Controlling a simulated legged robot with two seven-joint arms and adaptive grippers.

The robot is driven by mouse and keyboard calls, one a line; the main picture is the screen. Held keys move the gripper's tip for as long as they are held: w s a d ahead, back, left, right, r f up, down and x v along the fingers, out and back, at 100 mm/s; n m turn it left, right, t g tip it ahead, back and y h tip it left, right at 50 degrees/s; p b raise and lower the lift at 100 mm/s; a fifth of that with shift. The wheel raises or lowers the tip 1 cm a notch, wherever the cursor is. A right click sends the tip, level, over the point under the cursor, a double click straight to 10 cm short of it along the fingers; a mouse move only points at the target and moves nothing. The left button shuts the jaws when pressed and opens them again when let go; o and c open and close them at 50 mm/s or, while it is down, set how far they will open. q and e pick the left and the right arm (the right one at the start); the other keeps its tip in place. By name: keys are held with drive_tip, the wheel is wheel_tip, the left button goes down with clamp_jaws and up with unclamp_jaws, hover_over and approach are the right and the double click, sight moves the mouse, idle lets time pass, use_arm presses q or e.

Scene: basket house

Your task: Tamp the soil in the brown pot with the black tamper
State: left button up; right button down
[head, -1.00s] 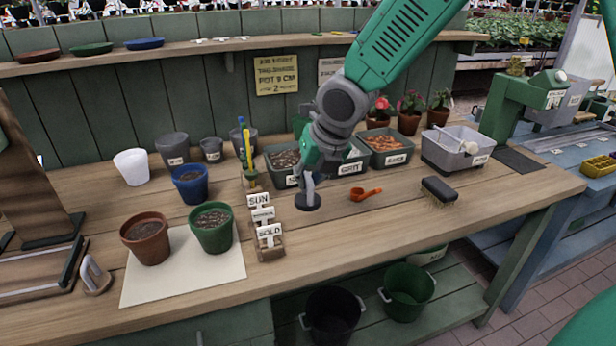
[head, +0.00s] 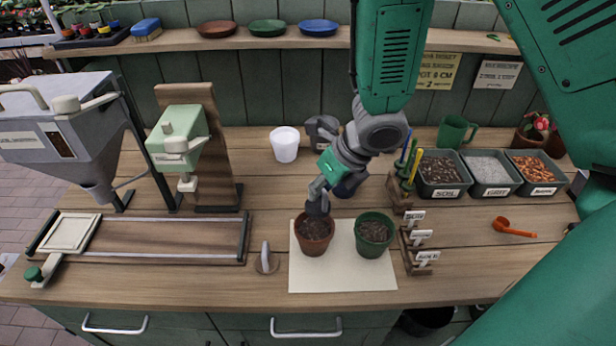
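The brown pot (head: 314,245) stands on a pale mat (head: 335,281) and has dark soil (head: 315,228) in it. My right gripper (head: 318,190) reaches down from the upper middle, at the back of this pot. It is shut on the black tamper (head: 318,208), whose dark end overlaps the pot's back rim in the picture. I cannot tell whether the tamper touches the soil or rim. The green pot (head: 373,243), also with soil, stands just right of the brown pot. My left gripper is not in view.
A wooden stand with white labels (head: 415,235) is right of the mat. Soil, grit and bark trays (head: 490,172) and an orange scoop (head: 512,229) lie further right. A small holder (head: 266,260) and a framed board (head: 150,237) are at left. A white pot (head: 285,145) stands behind.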

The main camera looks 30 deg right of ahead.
sight(311, 211)
drive_tip(key=shift+d+f, duration=0.2)
drive_tip(key=shift+f, duration=0.15)
drive_tip(key=shift+f+b, duration=0.3)
drive_tip(key=shift+b, duration=0.2)
drive_tip(key=a+f+b, duration=0.1)
drive_tip(key=f+b, duration=0.1)
drive_tip(key=a+f+b, duration=0.1)
drive_tip(key=f+b, duration=0.1)
drive_tip(key=shift+a+f, duration=0.1)
drive_tip(key=shift+a, duration=0.2)
drive_tip(key=shift+d+f, duration=0.15)
drive_tip(key=shift+d, duration=0.4)
drive_tip(key=shift+d+f, duration=0.1)
drive_tip(key=shift+d, duration=0.6)
drive_tip(key=shift+a, duration=1.1)
drive_tip(key=shift+d, duration=0.25)
drive_tip(key=shift+d+f+b, duration=0.35)
drive_tip(key=shift+d+b, duration=0.05)
drive_tip(key=shift+d, duration=0.35)
drive_tip(key=shift+a, duration=0.9)
drive_tip(key=shift+s+d+f, duration=0.15)
drive_tip(key=shift+d, duration=0.45)
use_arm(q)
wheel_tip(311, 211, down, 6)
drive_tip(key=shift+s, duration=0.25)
